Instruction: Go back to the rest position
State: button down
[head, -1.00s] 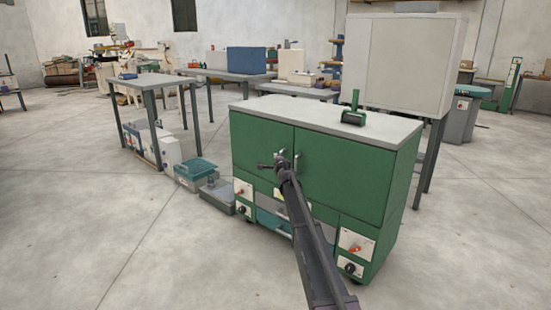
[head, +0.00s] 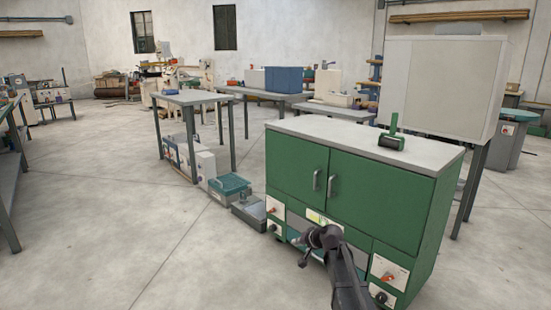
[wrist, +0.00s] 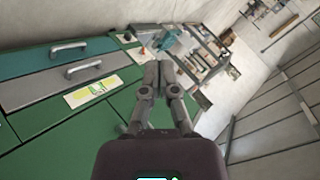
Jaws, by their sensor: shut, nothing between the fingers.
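My gripper (head: 303,262) is at the end of my dark arm, low in front of the green cabinet (head: 380,200) in the head view. In the wrist view my gripper (wrist: 153,72) has its fingers together with nothing between them. The cabinet's two upper doors are shut, with grey handles (head: 316,180) at their meeting edges. The gripper is apart from these handles. The wrist view shows drawer handles (wrist: 83,67) and a yellow-green label (wrist: 92,90) left of the fingers. My arm hides part of the cabinet's lower front.
A green-handled tool (head: 392,138) stands on the cabinet top. A teal box (head: 229,185) and a grey box (head: 249,213) lie on the floor left of the cabinet. Beyond are a grey table (head: 190,97) and a white panel (head: 445,90). The floor at front left is clear.

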jog(key=s+d+f+n+g+h, duration=0.1)
jog(key=s+d+f+g+h, duration=0.15)
jog(key=s, duration=0.85)
jog(key=s+d+f+n+g+h, duration=0.1)
jog(key=s+d+f+g+h, duration=0.2)
jog(key=s, duration=0.7)
jog(key=s+d+f+n+g+h, duration=0.1)
jog(key=s+d+g, duration=0.25)
jog(key=s, duration=0.75)
notch_tip(320, 180, up, 38)
jog(key=p, duration=3.8)
jog(key=shift+w+f+t, duration=0.15)
jog(key=shift+f+t, duration=0.05)
jog(key=shift+t, duration=0.2)
jog(key=shift+d, duration=0.1)
